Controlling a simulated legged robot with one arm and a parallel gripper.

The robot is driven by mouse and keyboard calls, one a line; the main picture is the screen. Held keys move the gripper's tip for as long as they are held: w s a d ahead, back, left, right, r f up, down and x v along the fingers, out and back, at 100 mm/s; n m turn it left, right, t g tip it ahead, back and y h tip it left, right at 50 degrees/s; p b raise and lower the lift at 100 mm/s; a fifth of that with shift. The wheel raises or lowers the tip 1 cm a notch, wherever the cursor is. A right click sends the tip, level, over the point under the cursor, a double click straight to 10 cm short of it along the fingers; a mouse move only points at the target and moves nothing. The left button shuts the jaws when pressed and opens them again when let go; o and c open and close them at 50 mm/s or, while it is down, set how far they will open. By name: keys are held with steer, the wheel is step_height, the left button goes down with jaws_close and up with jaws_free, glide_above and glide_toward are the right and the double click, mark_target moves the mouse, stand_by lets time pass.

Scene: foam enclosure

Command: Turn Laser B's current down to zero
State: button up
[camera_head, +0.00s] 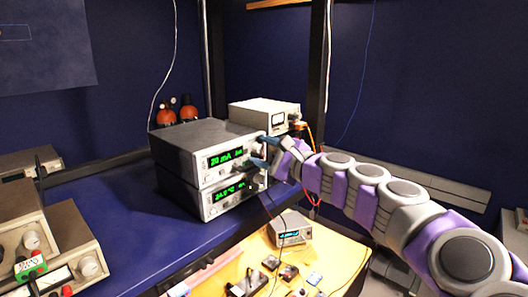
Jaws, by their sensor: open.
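Two stacked grey instrument boxes stand on the blue bench. The upper box (197,143) has a green display (226,157) that seems to read 20 mA. The lower box (192,192) has a green display (228,191) that seems to show a temperature. I cannot read which laser they belong to. My gripper (262,151) is open at the right end of the upper box's front panel, its fingers around or just before the knob area. The gripper hides the knob, and I cannot tell whether the fingers touch it.
A white metered box (264,114) stands behind the stack, near a dark post (316,75). Other instruments (40,240) stand at the left. A small display box (289,229) and several small parts are on the yellow board (332,262) below. The blue bench (140,232) is clear left of the stack.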

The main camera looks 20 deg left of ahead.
steer(key=shift+d, duration=0.1)
steer(key=shift+c, duration=0.3)
steer(key=shift+d, duration=0.25)
steer(key=c, duration=0.4)
jaws_close()
steer(key=shift+b, duration=0.4)
steer(key=n+b, duration=0.1)
steer(key=b, duration=0.1)
steer(key=n+b, duration=0.2)
steer(key=shift+f, duration=0.25)
steer(key=n+b, duration=0.2)
steer(key=b, duration=0.1)
steer(key=shift+n, duration=0.3)
steer(key=shift+r+n+b, duration=0.2)
steer(key=shift+n+b, duration=0.5)
steer(key=shift+b, duration=0.35)
steer(key=shift+a, duration=0.1)
